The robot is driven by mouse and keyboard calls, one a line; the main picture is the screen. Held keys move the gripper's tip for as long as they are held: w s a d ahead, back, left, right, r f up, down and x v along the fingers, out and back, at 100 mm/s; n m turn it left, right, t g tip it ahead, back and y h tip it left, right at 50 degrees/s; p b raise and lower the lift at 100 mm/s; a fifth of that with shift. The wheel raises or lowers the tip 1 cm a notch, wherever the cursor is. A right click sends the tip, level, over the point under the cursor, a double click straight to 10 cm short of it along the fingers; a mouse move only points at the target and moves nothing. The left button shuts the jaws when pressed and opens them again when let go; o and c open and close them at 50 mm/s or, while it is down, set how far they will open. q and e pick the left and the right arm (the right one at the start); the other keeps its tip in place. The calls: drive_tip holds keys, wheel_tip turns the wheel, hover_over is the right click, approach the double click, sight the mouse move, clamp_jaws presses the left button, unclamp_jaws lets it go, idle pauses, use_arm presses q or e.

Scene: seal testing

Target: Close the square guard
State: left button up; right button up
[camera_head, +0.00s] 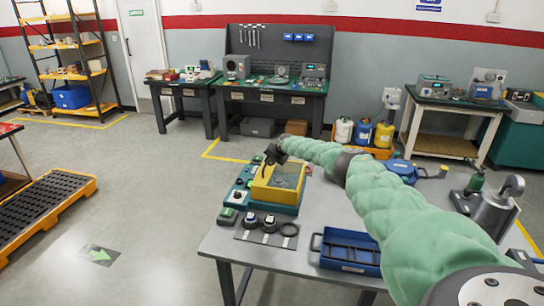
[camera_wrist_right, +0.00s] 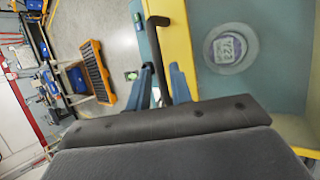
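The square guard (camera_head: 278,183) is a yellow frame with a see-through panel, on the teal test station on the grey table. Its yellow edge (camera_wrist_right: 178,45) also shows in the right wrist view. I cannot tell its exact opening angle. My right gripper (camera_head: 268,157) is at the guard's upper left edge. In the right wrist view, the blue fingertips (camera_wrist_right: 162,82) stand apart on either side of a dark bar handle (camera_wrist_right: 158,45) beside the yellow edge. I cannot tell whether they touch it. A round grey part with a marked face (camera_wrist_right: 230,47) shows beyond the edge. My left gripper is out of view.
A mat with dark round parts (camera_head: 268,230) lies in front of the station. A blue tray (camera_head: 349,250) sits at the table's front, below my right arm. A metal cylinder with a gauge (camera_head: 496,208) stands at the right.

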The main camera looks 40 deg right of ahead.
drive_tip(key=shift+s+d+r, duration=0.1)
drive_tip(key=shift+s+r, duration=0.15)
drive_tip(key=shift+r, duration=0.2)
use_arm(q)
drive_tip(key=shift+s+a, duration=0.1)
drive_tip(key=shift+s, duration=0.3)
use_arm(e)
drive_tip(key=shift+s+r, duration=0.5)
drive_tip(key=shift+r, duration=0.05)
